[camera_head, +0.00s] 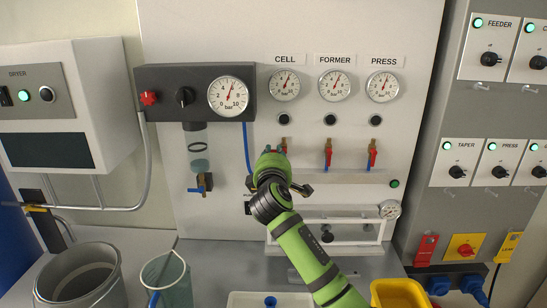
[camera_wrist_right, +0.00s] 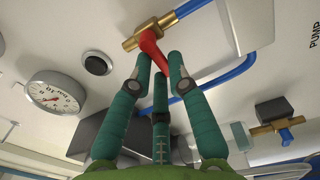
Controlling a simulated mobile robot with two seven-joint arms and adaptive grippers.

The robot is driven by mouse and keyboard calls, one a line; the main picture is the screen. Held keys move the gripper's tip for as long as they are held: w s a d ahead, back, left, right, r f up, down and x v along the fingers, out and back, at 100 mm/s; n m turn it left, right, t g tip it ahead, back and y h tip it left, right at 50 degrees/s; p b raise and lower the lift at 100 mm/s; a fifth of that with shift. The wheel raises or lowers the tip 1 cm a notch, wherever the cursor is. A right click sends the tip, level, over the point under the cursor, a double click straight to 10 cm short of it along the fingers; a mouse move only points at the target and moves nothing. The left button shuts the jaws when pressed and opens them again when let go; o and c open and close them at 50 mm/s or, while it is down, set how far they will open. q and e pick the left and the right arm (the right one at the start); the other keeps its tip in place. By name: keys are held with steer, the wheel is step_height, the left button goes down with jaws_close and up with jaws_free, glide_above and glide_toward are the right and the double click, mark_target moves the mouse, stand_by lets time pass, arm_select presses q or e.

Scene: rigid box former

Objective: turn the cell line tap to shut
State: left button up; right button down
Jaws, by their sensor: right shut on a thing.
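The cell line tap has a red lever (camera_wrist_right: 150,45) on a brass body (camera_wrist_right: 165,27) in the right wrist view. The lever points across the brass body, down between my fingers. My right gripper (camera_wrist_right: 160,68) is shut on the lever. In the head view my right gripper (camera_head: 272,165) is at the tap below the CELL label (camera_head: 285,59) and hides most of it. My left gripper is not in view.
The former tap (camera_head: 328,153) and press tap (camera_head: 372,155), with red levers hanging down, are close on the right. A blue hose (camera_head: 247,150) runs just left of my gripper. Below are a yellow bin (camera_head: 400,294) and a white tray (camera_head: 240,299).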

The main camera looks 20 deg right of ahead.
stand_by(0.5)
steer(key=c, duration=1.2)
jaws_free()
steer(key=v, duration=1.2)
steer(key=shift+r, duration=0.1)
